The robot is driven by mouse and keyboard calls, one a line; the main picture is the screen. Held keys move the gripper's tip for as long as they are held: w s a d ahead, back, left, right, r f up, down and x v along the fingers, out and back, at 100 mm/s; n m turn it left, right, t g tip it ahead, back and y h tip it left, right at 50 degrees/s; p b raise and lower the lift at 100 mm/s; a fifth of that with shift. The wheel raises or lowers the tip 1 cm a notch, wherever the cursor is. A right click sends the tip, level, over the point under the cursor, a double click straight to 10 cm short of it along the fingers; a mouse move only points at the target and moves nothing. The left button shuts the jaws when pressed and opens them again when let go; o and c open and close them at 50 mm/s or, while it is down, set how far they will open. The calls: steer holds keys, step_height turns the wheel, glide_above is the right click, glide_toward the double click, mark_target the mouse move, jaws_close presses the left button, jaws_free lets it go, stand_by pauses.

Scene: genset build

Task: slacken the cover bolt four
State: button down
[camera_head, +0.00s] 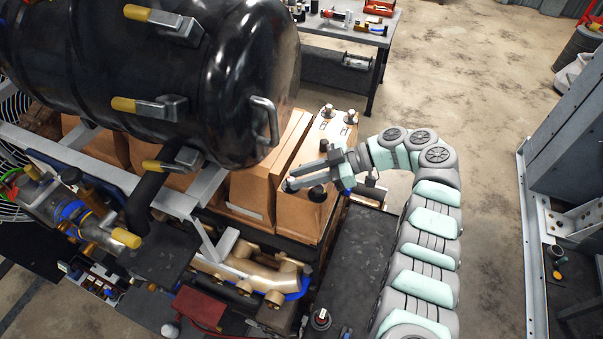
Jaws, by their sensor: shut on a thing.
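The brown cover (306,213) stands at the middle of the head view, with a pale top and several dark bolts on it. My gripper (292,183) reaches in from the right, low over the near end of this top. Its fingers are shut on a cover bolt (289,187) at the near left corner. The fingers partly hide the bolt, and I cannot read its number. A larger black cap (317,193) sits just right of the fingertips. Other bolts stand at the far end (328,110) and midway along the top (323,145).
A big black tank (230,70) with a metal handle (266,120) overhangs the cover on the left. Yellow-tipped levers (160,104) stick out from it. A workbench (330,30) with tools stands behind. A grey cabinet (580,140) is at the right, with open floor (470,90) between.

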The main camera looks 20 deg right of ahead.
steer(key=shift+f, duration=0.1)
steer(key=c, duration=1.2)
jaws_free()
